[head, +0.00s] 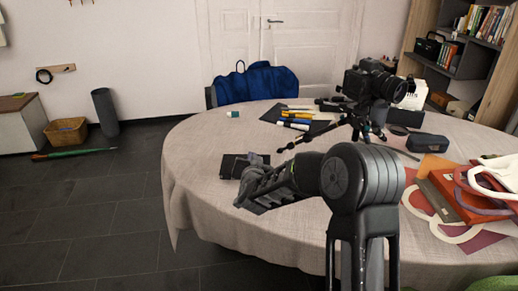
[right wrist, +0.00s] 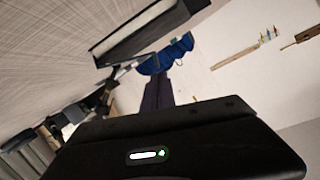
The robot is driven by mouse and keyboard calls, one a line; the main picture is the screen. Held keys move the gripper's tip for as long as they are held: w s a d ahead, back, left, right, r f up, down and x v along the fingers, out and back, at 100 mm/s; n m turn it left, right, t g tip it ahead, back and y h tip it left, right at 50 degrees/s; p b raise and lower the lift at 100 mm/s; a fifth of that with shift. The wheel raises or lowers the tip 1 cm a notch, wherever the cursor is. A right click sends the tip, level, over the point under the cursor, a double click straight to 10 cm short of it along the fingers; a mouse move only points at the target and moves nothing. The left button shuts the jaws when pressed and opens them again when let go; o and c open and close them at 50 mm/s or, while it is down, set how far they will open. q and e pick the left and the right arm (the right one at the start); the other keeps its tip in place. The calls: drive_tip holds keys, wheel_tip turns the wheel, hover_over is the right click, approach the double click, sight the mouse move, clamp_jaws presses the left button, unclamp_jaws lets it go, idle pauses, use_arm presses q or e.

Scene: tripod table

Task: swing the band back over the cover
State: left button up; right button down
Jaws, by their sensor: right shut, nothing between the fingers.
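A small black notebook (head: 231,166) lies on the cloth near the table's left front edge. In the right wrist view it appears as a dark block with a pale page edge (right wrist: 138,32), tilted by the camera's angle. My right gripper (head: 250,199) is shut and empty. In the head view it appears just in front of the notebook and overlaps its right side, so part of the notebook is hidden. I cannot tell whether they touch. My left gripper is not in view.
The round table (head: 195,195) has a pale cloth. A camera on a small tripod (head: 368,85) stands behind my right arm. Markers (head: 296,120) lie on a dark sheet at the back. A black case (head: 427,143) and bags (head: 470,190) are at right. The left tabletop is mostly free.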

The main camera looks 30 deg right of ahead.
drive_tip(key=shift+w+a+f+n+g+h, duration=0.35)
drive_tip(key=shift+a+f+n, duration=0.4)
drive_tip(key=shift+n, duration=0.25)
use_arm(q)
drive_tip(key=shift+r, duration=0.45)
use_arm(e)
drive_tip(key=shift+w+a+f, duration=0.1)
drive_tip(key=shift+w+f, duration=0.1)
drive_tip(key=shift+f, duration=0.4)
use_arm(q)
drive_tip(key=shift+p, duration=0.3)
